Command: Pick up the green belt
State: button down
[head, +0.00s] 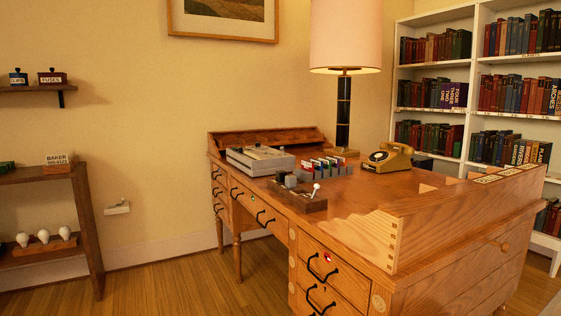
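I cannot make out a green belt for certain in the head view. A small dark green item (6,167), cut off by the left picture edge, lies on the left shelf unit; I cannot tell what it is. My gripper is not in view.
The desk also bears a grey flat case (260,160), a wooden block with a white-knobbed lever (297,195), a lamp (344,70) and a yellow telephone (388,157). A white bookcase (468,98) stands behind right. Floor (170,283) is clear left of the desk.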

aim_at(327, 162)
jog(key=u, duration=0.5)
jog(key=k, duration=1.15)
jog(key=u, duration=1.1)
jog(key=i, duration=2.7)
jog(key=z, duration=0.25)
jog(key=i, duration=1.55)
jog(key=z, duration=1.95)
jog(key=i, duration=0.9)
jog(key=z, duration=0.8)
